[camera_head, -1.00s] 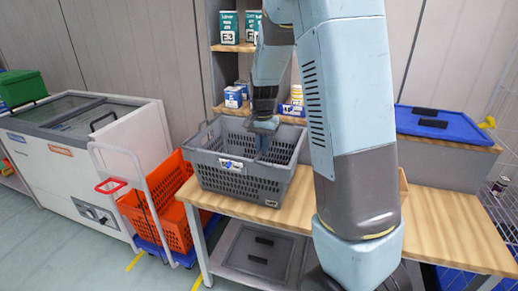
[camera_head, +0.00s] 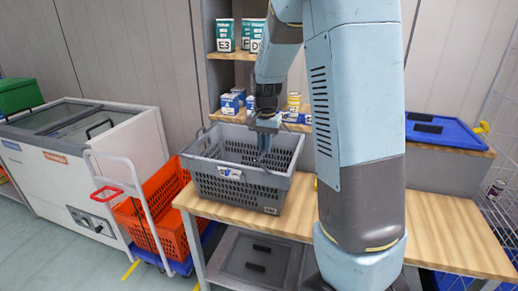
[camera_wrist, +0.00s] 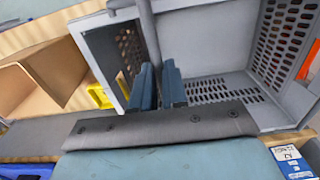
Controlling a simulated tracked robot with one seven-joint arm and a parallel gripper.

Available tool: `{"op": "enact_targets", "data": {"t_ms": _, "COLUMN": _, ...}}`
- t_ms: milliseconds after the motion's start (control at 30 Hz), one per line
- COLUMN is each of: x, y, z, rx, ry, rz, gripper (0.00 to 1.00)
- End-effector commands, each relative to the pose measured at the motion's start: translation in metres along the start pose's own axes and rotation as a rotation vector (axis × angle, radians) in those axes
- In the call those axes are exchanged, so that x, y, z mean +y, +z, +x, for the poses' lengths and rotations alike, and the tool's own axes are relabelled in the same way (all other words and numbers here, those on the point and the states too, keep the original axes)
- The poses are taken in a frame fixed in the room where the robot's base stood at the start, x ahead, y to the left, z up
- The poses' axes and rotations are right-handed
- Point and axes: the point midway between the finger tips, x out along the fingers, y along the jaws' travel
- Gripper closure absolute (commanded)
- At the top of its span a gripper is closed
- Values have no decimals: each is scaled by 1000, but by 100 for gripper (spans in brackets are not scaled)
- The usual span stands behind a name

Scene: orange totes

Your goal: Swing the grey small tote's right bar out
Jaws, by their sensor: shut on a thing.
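The grey small tote (camera_head: 242,192) stands on the left part of the wooden bench, its slotted walls upright and its inside looking empty. In the wrist view its slotted grey wall (camera_wrist: 285,45) shows at the right. My gripper (camera_head: 264,142) is over the tote's right half, pointing down. In the wrist view my gripper (camera_wrist: 159,85) has its two dark blue fingers close together on the grey right bar (camera_wrist: 150,38), which runs up from between them. The fingers hide the gripped part of the bar.
A shelf rack (camera_head: 228,57) with small boxes and tins stands behind the tote. An open cardboard box (camera_wrist: 52,72) lies beside it in the wrist view. A blue lid (camera_head: 440,131) is at the right. An orange basket trolley (camera_head: 165,215) stands left of the bench.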

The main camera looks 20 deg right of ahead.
Motion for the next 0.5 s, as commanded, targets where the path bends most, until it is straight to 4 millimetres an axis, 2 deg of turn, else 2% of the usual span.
{"op": "enact_targets", "data": {"t_ms": 267, "x": 1, "y": 0, "z": 0, "rx": -1, "ry": 1, "rz": 0, "gripper": 93}}
{"op": "enact_targets", "data": {"t_ms": 500, "x": 14, "y": 0, "z": -7, "rx": -1, "ry": 0, "rz": 1, "gripper": 93}}
